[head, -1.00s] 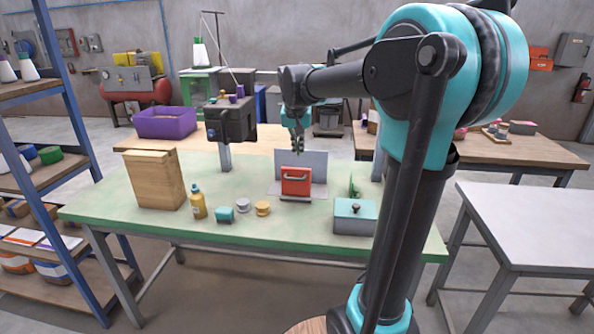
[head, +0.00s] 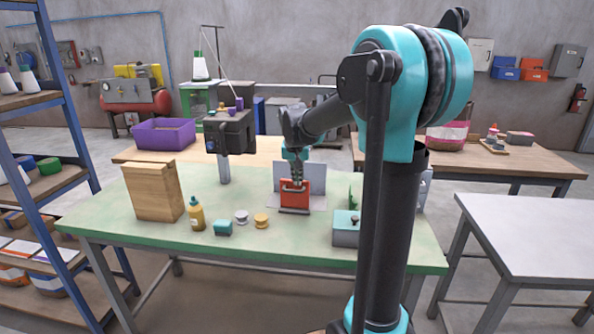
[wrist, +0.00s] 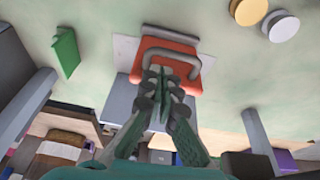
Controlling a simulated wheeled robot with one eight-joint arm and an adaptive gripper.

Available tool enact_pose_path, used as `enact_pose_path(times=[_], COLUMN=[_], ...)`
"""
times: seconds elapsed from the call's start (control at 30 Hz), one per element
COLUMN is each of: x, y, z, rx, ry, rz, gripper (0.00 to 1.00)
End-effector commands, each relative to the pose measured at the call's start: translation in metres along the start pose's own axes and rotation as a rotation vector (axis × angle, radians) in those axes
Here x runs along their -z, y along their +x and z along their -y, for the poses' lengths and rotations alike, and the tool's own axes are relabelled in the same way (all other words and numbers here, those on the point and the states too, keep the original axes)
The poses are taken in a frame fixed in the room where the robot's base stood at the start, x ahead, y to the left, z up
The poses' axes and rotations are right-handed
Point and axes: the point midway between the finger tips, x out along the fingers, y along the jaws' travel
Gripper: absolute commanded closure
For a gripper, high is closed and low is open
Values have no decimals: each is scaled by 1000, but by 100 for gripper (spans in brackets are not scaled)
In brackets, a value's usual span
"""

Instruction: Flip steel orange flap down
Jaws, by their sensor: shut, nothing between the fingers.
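The orange-red flap (head: 289,197) is on a grey steel base with an upright grey panel behind it, on the green-topped table. The fingers hide part of the flap, and contact is unclear.
A grey box with a teal lid (head: 345,228) stands right of the flap. A green upright piece (wrist: 66,50) is near it.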

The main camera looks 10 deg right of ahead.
Motion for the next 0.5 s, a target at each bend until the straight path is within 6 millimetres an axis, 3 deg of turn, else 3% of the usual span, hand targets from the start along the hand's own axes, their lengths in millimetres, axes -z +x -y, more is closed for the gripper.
enact_pose_path(times=[0.2,0.5], x=[0,0], y=[16,17], z=[0,0], rx=[0,0], ry=[1,0], rz=[0,0], gripper=[100,100])
